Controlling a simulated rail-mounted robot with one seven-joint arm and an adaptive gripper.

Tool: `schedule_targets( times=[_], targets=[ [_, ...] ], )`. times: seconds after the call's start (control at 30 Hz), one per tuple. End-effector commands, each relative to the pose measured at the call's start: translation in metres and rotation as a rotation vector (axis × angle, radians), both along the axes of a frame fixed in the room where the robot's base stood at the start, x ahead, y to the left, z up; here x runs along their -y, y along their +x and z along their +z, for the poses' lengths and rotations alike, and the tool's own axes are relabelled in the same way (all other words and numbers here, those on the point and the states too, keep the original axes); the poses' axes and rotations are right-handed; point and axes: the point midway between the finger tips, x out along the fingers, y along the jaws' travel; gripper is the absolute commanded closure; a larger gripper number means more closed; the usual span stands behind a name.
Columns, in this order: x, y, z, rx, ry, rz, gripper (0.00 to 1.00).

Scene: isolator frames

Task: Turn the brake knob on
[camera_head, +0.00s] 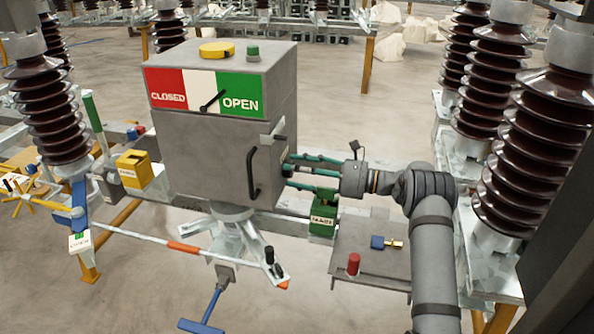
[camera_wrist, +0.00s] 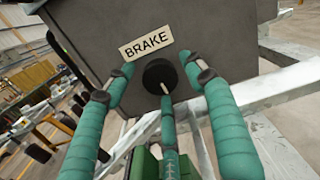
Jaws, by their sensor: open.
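The brake knob (camera_wrist: 153,73) is a round black knob with a light pointer mark, on the grey side wall of a control box, under a tilted white BRAKE label (camera_wrist: 146,41). In the wrist view the pointer mark runs downward from the knob's middle. My gripper (camera_wrist: 160,78) has teal fingers spread open around the knob, one on the left, one on the right and one below. I cannot tell whether any finger touches it. In the head view my gripper (camera_head: 308,170) reaches the right side of the control box (camera_head: 210,150); the knob is mostly hidden there.
A black door handle (camera_head: 252,173) stands out on the box front. A green block (camera_head: 323,215) sits below my gripper. A grey tray (camera_head: 365,255) holds a red cylinder (camera_head: 353,263) and a blue padlock-like object (camera_head: 378,242). Brown insulators (camera_head: 540,130) rise at right.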

Motion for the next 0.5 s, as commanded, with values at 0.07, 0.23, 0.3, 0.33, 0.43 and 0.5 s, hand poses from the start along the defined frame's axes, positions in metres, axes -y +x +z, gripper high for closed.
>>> schedule_targets(
  times=[0.07, 0.23, 0.3, 0.33, 0.43, 0.5],
  targets=[
    [0.000, 0.000, 0.000, 0.000, 0.000, 0.000, 0.45],
    [0.001, 0.000, 0.000, 0.000, -0.001, 0.000, 0.45],
    [0.006, -0.001, 0.000, -0.001, 0.000, -0.002, 0.45],
    [0.009, -0.001, 0.000, -0.001, 0.000, -0.002, 0.45],
    [0.024, -0.004, 0.000, -0.001, 0.000, -0.004, 0.45],
    [0.036, -0.006, 0.000, 0.000, -0.001, -0.003, 0.45]
  ],
)
